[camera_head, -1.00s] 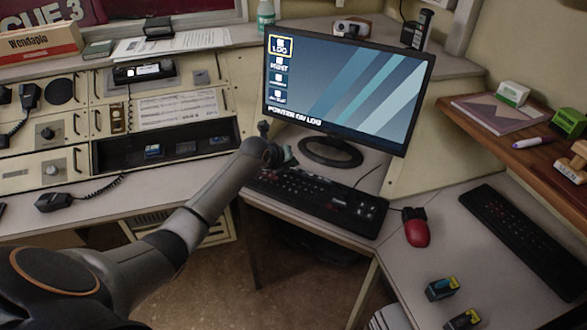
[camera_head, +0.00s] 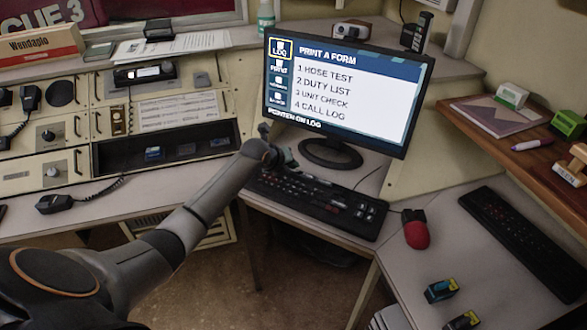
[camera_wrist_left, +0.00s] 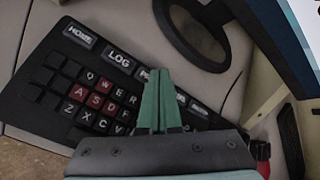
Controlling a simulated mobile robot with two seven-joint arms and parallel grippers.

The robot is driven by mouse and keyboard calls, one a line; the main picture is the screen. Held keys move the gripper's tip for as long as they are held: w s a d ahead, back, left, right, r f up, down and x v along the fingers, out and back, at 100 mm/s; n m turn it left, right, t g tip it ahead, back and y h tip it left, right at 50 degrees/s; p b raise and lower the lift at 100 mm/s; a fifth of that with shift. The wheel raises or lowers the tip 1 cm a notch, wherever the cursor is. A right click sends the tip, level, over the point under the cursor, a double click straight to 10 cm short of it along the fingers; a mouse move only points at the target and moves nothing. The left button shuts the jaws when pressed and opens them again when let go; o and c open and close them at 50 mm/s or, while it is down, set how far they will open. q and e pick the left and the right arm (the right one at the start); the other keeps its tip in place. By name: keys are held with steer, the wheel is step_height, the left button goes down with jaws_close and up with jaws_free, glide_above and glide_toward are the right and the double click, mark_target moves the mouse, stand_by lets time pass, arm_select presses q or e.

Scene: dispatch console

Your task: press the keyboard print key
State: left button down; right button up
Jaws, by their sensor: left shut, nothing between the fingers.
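The black keyboard (camera_head: 335,201) lies on the desk below the monitor (camera_head: 345,95). In the left wrist view the keyboard (camera_wrist_left: 99,88) shows a top row of large labelled keys, with HOME and LOG (camera_wrist_left: 118,58) readable. Right of LOG is a key whose label begins with P, the print key (camera_wrist_left: 142,74); the rest of it is hidden behind my green fingers. My left gripper (camera_head: 291,162) is shut and empty over the keyboard's far edge. In the left wrist view its fingertips (camera_wrist_left: 160,72) overlap the print key; I cannot tell whether they touch it. My right gripper is out of view.
The monitor reads "PRINT A FORM" with a list of forms, and "POINTER ON LOG" below. The monitor stand (camera_head: 331,153) is close behind my gripper. A red mouse (camera_head: 416,232), a second black keyboard (camera_head: 525,240) and small cartridges (camera_head: 441,290) lie to the right.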

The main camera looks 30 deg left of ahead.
mark_target(292, 175)
arm_select(q)
steer(key=shift+r, duration=0.45)
step_height(292, 175, up, 5)
steer(key=p, duration=0.5)
stand_by(0.9)
